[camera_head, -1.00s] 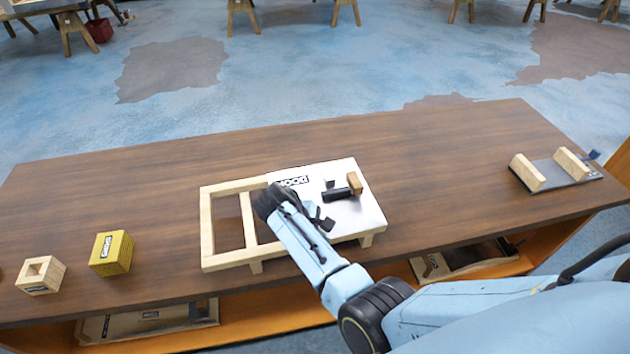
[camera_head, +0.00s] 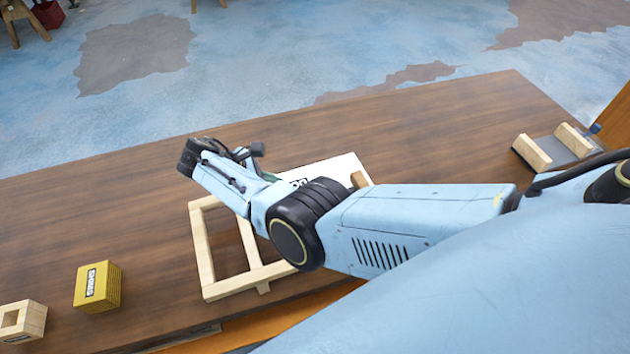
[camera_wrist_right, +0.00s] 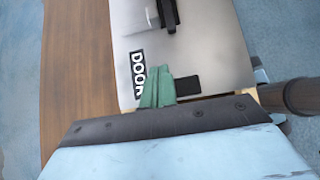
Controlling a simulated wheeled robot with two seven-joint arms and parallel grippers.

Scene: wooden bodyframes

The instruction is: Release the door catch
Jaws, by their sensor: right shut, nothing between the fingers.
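The pale metal door panel (camera_head: 335,168) sits in a wooden frame (camera_head: 205,250) on the table; my right arm covers much of it in the head view. The wrist view shows the panel (camera_wrist_right: 215,45) with a black "DOOR" label (camera_wrist_right: 138,75). A black catch bar (camera_wrist_right: 168,14) stands on the panel near the top of that view. My right gripper's green fingers (camera_wrist_right: 157,88) are together and empty, beside the label, apart from the catch bar in the picture. In the head view the catch is hidden behind my arm; a wooden block (camera_head: 358,180) shows at the panel. My left gripper is out of view.
A yellow block (camera_head: 98,287) and a pale wooden block with a hole (camera_head: 22,320) stand on the table's left. A grey holder with two wooden rails (camera_head: 553,148) is at the right. The table (camera_head: 420,130) behind the frame is clear.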

